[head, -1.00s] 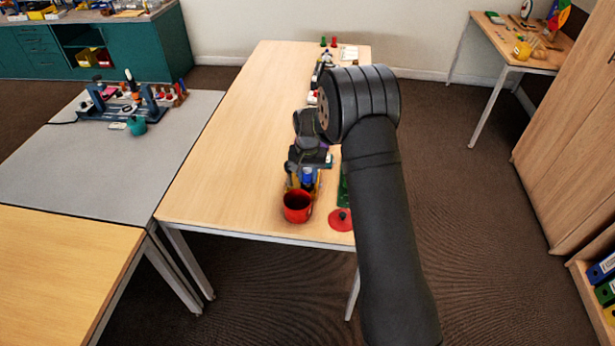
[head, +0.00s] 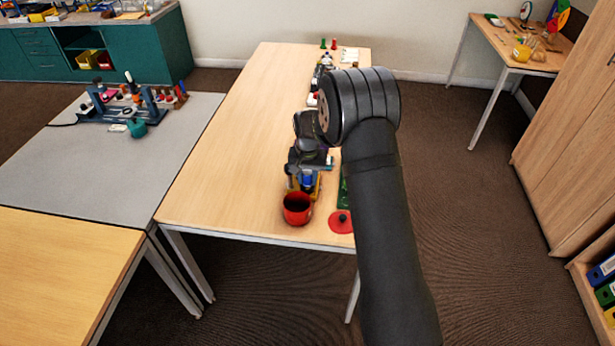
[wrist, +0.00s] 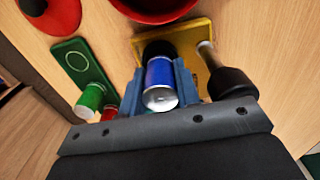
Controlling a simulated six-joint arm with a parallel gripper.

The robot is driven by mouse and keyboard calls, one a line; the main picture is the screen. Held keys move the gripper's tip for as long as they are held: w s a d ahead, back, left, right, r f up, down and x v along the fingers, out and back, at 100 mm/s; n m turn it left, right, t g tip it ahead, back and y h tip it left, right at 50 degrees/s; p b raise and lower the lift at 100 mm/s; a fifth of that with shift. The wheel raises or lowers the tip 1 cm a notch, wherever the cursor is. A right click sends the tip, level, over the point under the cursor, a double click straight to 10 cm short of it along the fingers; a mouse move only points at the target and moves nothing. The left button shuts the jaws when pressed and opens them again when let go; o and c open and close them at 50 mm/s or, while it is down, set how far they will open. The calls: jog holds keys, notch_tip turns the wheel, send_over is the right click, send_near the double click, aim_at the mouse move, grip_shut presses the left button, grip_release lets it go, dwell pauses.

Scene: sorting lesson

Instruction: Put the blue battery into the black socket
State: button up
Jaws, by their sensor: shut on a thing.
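The blue battery (wrist: 160,84) is a blue cylinder with a silver end, and that end faces the wrist camera. My gripper (wrist: 160,75) is shut on it, with a blue-grey finger on either side. The black socket (wrist: 158,48) is dark and round, on a yellow plate (wrist: 201,36). The battery's far end lines up with the socket and hides part of it. I cannot tell whether the battery is inside it or just above. In the head view the battery (head: 307,179) shows small below my gripper, at the yellow plate.
A red bucket (head: 297,209) stands right beside the plate, with a red lid (head: 340,222) to its right. A green plate (wrist: 80,62), a green cylinder (wrist: 91,97) and a red one (wrist: 109,113) are at the left of the wrist view. A black-handled tool (wrist: 232,84) is close on the right.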

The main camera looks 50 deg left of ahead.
aim_at(307, 171)
jog(key=shift+f, duration=0.7)
jog(key=shift+r, duration=0.1)
jog(key=shift+r, duration=0.7)
jog(key=shift+f, duration=0.8)
dwell(0.7)
jog(key=o, duration=0.8)
jog(key=shift+c, duration=0.2)
jog(key=shift+r, duration=5.5)
